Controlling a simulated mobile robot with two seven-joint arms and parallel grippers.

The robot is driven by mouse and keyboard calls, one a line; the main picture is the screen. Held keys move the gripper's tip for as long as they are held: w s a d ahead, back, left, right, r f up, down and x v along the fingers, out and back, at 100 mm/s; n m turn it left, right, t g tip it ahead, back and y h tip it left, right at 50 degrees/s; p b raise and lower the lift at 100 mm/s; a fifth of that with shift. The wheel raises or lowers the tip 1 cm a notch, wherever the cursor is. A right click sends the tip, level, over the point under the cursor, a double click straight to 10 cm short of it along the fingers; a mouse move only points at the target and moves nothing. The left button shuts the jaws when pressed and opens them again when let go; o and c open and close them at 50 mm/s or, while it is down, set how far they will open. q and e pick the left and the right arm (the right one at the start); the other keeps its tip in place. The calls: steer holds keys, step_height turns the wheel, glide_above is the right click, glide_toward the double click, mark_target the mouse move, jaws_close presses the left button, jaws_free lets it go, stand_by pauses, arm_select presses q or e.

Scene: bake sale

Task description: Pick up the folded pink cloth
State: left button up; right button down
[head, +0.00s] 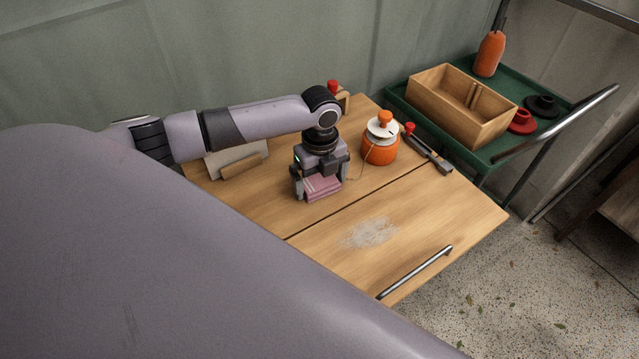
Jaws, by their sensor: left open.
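The folded pink cloth (322,187) lies on the wooden table, seen in the head view below my left gripper. My left gripper (320,190) points down over the cloth, with a finger on its left and a finger on its right. The jaws are open. The gripper body hides the back part of the cloth, and I cannot tell whether the fingers touch it. My right gripper is not in view.
An orange jar (380,152) with a white top stands right of the gripper. A dark clamp-like tool (430,152) lies beyond it. A whitish smear (370,233) marks the table (440,215) in front. A green cart (400,97) holding a wooden box (450,112) stands behind right.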

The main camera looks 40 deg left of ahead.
mark_target(320, 183)
arm_select(q)
steer(key=c, duration=0.8)
steer(key=shift+o, duration=0.2)
steer(key=shift+r, duration=0.1)
step_height(320, 183, up, 20)
steer(key=p, duration=0.1)
